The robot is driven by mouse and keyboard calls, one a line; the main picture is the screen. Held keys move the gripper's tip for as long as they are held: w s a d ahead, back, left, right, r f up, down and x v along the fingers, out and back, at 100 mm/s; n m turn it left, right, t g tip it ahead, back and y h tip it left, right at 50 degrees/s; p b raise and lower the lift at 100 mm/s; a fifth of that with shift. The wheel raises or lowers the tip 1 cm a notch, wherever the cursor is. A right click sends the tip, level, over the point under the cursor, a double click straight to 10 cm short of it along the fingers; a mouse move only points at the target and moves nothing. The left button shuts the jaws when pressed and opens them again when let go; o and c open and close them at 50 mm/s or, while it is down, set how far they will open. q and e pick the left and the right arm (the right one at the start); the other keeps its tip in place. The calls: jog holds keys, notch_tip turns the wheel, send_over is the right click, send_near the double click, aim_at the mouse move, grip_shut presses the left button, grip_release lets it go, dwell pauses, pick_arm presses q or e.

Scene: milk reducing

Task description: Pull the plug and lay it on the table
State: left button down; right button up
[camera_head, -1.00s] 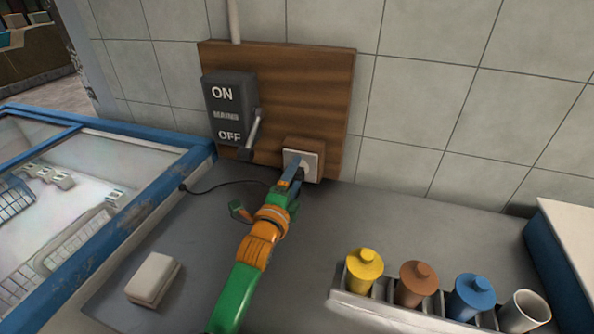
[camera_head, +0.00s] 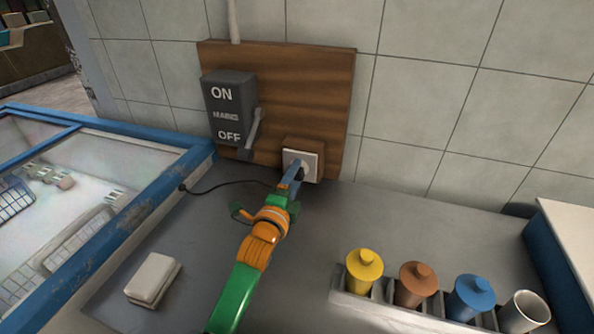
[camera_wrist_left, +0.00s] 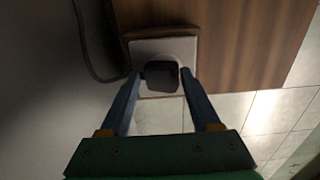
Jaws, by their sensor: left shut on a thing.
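The dark plug (camera_wrist_left: 162,75) sits at the white socket (camera_wrist_left: 150,47) in the left wrist view, between my fingertips. The socket (camera_head: 312,162) is on the wooden board in the head view, and my gripper hides most of the plug there. My left gripper (camera_head: 298,172) is shut on the plug, with its blue fingers on either side of it; they also show in the left wrist view (camera_wrist_left: 160,75). I cannot tell whether the plug's pins are in the socket. A dark cable (camera_head: 225,184) runs left from the gripper area. The grey table (camera_head: 210,235) lies below. My right gripper is not in view.
A mains switch box (camera_head: 229,105) with a lever hangs left of the socket. A white block (camera_head: 152,278) lies at the table's front left. A rack with yellow, brown and blue lidded pots (camera_head: 418,283) and a white cup (camera_head: 525,312) stands right. The table's middle is fairly clear.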

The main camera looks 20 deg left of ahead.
pick_arm(q)
grip_release()
jog(key=shift+w+f, duration=0.1)
jog(key=shift+w, duration=0.1)
jog(key=s, duration=0.7)
jog(key=shift+s+a, duration=0.1)
